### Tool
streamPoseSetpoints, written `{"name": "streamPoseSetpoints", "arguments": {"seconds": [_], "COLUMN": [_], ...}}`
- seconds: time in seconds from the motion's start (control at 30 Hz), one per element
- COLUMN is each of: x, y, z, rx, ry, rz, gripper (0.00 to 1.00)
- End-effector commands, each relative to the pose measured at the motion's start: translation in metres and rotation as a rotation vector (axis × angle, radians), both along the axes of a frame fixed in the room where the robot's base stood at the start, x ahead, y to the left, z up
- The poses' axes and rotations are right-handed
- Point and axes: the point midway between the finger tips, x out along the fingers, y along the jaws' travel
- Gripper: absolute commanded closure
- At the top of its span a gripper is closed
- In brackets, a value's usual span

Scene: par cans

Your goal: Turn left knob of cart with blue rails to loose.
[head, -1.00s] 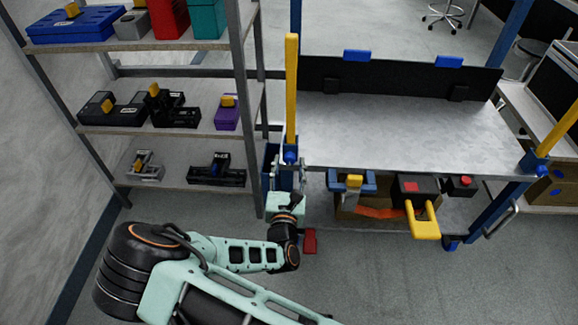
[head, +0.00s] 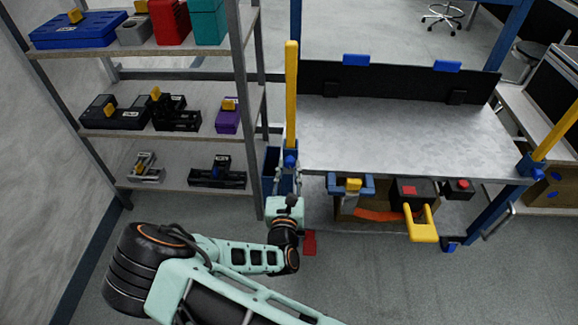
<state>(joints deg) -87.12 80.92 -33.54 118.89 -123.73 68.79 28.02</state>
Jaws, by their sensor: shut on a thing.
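The cart (head: 400,135) with blue rails stands right of centre, with a grey top and a yellow post at each front corner. Its left knob (head: 290,160) is blue and sits at the foot of the left yellow post (head: 291,100). My gripper (head: 291,174) reaches up to this knob from below and is shut on it. The fingers are small in view and partly blend with the blue leg, so the exact grip is hard to see. The right knob (head: 533,165) is at the right post's foot.
A shelf rack (head: 180,133) with boxes and tools stands close on the left. Under the cart top hang a blue-and-yellow tool (head: 351,186) and a black box with a yellow handle (head: 417,195). A red object (head: 310,243) is beside my wrist.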

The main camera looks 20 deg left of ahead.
Motion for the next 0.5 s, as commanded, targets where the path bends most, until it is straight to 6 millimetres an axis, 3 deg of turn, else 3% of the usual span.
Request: {"name": "streamPoseSetpoints", "arguments": {"seconds": [0.5], "x": [-0.0001], "y": [-0.0010], "z": [0.0035], "rx": [-0.460], "ry": [-0.109], "rz": [0.000], "gripper": [1.00]}}
